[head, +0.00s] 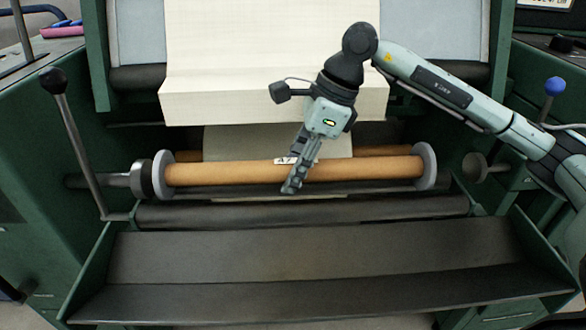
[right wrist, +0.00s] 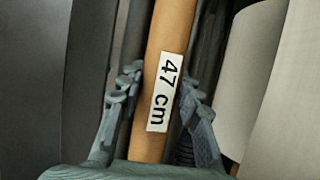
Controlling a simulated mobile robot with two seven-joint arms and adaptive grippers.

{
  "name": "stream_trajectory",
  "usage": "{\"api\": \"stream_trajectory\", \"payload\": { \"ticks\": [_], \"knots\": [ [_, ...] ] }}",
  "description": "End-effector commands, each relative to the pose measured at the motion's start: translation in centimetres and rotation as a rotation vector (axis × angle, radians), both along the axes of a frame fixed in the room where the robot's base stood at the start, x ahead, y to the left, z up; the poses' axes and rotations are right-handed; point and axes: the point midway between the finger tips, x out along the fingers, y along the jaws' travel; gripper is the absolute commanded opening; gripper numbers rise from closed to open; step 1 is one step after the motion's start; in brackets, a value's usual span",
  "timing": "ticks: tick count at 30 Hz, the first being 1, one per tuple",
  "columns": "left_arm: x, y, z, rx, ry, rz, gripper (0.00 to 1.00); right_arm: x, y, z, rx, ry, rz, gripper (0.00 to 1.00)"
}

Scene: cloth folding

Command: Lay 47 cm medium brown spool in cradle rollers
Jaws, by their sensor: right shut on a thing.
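The brown spool (head: 225,173) lies level across the machine in the head view, with a grey flange at each end. Its white label (right wrist: 163,92) reads "47 cm" in the right wrist view, where the tube (right wrist: 172,25) runs between the fingers. My right gripper (head: 292,187) is shut around the tube near its middle, partly covering the label in the head view. Dark cradle rollers (head: 300,211) run just below and in front of the spool. Whether the spool rests on them or hangs just above, I cannot tell. My left gripper is not in view.
A round chuck (head: 140,180) sits close to the spool's left flange. Another chuck (head: 478,166) stands apart from the right flange. A second brown roll (head: 385,150) shows behind. Cream sheet (head: 240,100) hangs above. A black-knobbed lever (head: 75,130) stands at left; the front tray (head: 300,255) is empty.

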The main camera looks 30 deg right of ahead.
Motion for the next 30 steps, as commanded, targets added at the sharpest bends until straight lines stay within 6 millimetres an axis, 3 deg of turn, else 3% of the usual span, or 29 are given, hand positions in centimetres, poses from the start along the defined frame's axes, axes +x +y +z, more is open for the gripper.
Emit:
{"api": "stream_trajectory", "payload": {
  "ticks": [14, 15, 19, 30],
  "knots": [
    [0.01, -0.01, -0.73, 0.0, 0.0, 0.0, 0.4, 0.01, 0.0, -0.76, 0.0, -0.001, 0.0, 0.0],
    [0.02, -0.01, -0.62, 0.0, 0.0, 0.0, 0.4, 0.02, 0.0, -0.65, 0.0, -0.001, 0.0, 0.39],
    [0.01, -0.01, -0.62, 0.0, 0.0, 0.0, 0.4, 0.01, 0.0, -0.66, 0.0, -0.001, 0.0, 0.55],
    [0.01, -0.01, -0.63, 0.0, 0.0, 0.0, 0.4, -0.03, -0.13, -0.44, -0.001, 0.0, 0.0, 0.58]
  ]
}}
